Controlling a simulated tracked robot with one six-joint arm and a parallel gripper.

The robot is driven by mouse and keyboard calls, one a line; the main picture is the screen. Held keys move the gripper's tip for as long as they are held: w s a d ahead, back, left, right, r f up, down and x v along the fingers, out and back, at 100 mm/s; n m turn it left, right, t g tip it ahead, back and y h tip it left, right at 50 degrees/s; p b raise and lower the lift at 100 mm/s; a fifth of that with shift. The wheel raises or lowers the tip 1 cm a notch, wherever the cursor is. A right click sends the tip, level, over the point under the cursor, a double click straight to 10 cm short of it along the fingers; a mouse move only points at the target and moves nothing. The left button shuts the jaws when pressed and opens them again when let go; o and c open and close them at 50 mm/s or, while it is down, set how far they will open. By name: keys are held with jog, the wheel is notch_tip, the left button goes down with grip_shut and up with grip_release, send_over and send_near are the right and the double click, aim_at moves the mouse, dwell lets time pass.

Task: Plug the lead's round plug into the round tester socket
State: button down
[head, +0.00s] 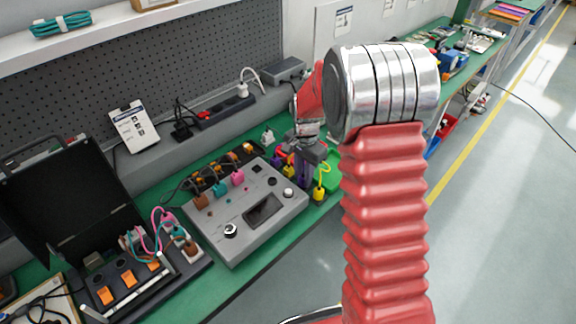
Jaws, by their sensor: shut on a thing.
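The tester (205,231) is a grey box with a dark display, standing on the green bench. Brown, teal and pink plugs sit along its back edge. Round fittings show on its top, one at the front left (230,230) and one at the right (287,192); I cannot tell which is the round socket. My gripper (311,150) is beyond the tester's back right corner, pointing down. It is shut on a small plug, mostly hidden by the jaws and small in view. Purple and yellow plugs (319,193) show just below and beside it; the held plug's shape is unclear.
An open black case (62,208) and a unit with orange switches (115,293) stand left of the tester. A power strip (222,110) and a propped card (133,127) are behind. My red arm blocks the bench to the right.

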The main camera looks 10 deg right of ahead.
jog(key=shift+r, duration=1.15)
jog(key=shift+r, duration=0.5)
notch_tip(320, 180, up, 8)
jog(key=a+f, duration=0.1)
jog(key=a, duration=0.2)
jog(key=a+f, duration=0.1)
jog(key=a, duration=0.2)
jog(key=a+f, duration=0.1)
jog(key=a, duration=0.3)
jog(key=shift+s+f, duration=0.1)
jog(key=shift+f, duration=1.05)
jog(key=shift+f, duration=0.6)
dwell(1.3)
